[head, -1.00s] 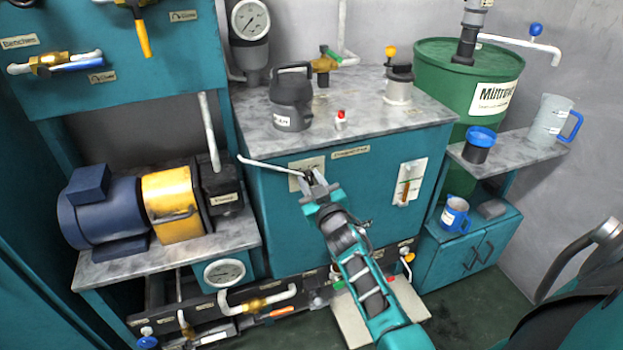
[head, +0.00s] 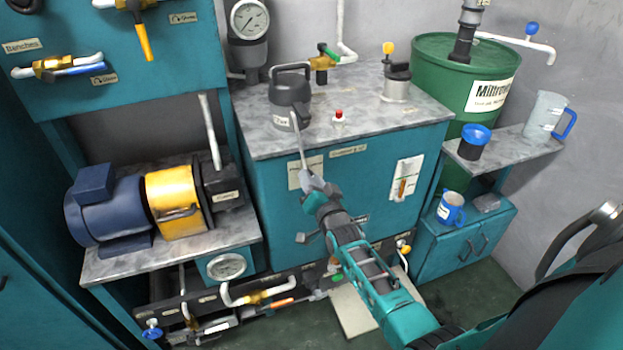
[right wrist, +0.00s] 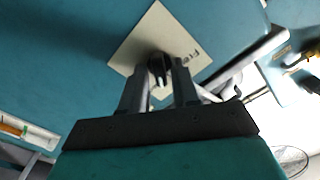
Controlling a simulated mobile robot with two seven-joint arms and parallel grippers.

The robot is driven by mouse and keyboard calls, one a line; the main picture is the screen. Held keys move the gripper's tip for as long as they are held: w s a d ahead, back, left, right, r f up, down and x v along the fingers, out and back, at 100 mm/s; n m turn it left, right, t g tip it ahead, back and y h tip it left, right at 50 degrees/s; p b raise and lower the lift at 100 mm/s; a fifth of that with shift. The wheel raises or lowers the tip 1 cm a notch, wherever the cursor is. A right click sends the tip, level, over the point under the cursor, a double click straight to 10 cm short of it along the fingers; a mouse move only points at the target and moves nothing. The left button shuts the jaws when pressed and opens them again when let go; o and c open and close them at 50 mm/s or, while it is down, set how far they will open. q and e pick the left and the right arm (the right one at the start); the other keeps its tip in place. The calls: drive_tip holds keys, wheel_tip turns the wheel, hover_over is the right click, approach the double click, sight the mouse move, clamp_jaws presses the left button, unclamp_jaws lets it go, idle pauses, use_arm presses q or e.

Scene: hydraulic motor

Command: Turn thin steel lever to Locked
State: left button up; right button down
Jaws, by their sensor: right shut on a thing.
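The thin steel lever (head: 299,140) is on the front of the teal cabinet. In the head view it points nearly straight up, leaning slightly left, its tip in front of the cabinet's top edge. My right gripper (head: 311,183) is at its lower end, in front of a beige plate (head: 293,178). My left gripper is not in view.
A dark grey canister (head: 289,104) and a red button (head: 339,117) stand on the cabinet top behind the lever. A motor with a yellow housing (head: 172,200) stands at left.

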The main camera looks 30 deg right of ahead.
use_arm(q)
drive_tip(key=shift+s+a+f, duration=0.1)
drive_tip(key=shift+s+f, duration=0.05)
use_arm(e)
drive_tip(key=shift+r+m, duration=0.1)
drive_tip(key=shift+m, duration=0.7)
drive_tip(key=c, duration=1.1)
unclamp_jaws()
drive_tip(key=shift+c, duration=0.2)
use_arm(q)
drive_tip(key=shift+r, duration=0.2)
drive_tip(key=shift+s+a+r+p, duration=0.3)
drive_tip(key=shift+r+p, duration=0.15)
drive_tip(key=shift+p, duration=0.65)
use_arm(e)
drive_tip(key=v, duration=1.2)
drive_tip(key=shift+s, duration=0.4)
